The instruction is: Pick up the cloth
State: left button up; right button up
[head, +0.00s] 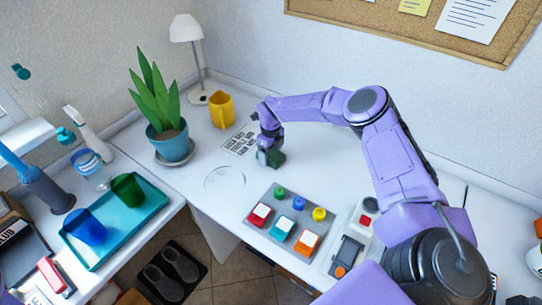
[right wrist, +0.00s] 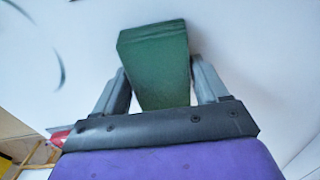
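The cloth is a dark green, folded, block-like piece (head: 275,158) at the middle back of the white desk. In the right wrist view the cloth (right wrist: 156,65) stands between the two grey fingers, with layered folds at its far end. My right gripper (head: 269,147) points down over it. In the right wrist view the right gripper (right wrist: 160,80) has a finger against each side of the cloth, with no clear gap at the tips. Whether the cloth is clear of the desk is hard to tell. My left gripper is not in view.
A grey panel (head: 263,229) with colored buttons stands in front of the cloth. A teal tray (head: 148,215) holds green and blue cups. The desk right of the cloth looks clear.

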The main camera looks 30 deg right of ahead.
aim_at(269, 160)
jog(key=shift+r+b, duration=0.45)
jog(key=shift+r, duration=0.1)
jog(key=shift+r+b, duration=0.55)
jog(key=shift+r, duration=0.3)
jog(key=s+r, duration=0.1)
jog(key=a+r, duration=0.1)
jog(key=r, duration=0.1)
jog(key=s+a+r, duration=0.1)
jog(key=shift+s+a+r, duration=0.2)
jog(key=shift+s+r, duration=0.05)
jog(key=shift+s, duration=0.1)
jog(key=s+a+r+b, duration=0.1)
jog(key=s+a+r, duration=0.3)
jog(key=s, duration=0.1)
jog(key=s+a+r+b, duration=0.1)
jog(key=s+a, duration=0.1)
jog(key=a, duration=0.1)
jog(key=shift+s+r+b, duration=0.3)
jog(key=shift+s+r, duration=0.1)
jog(key=shift+o, duration=0.9)
jog(key=shift+c, duration=0.4)
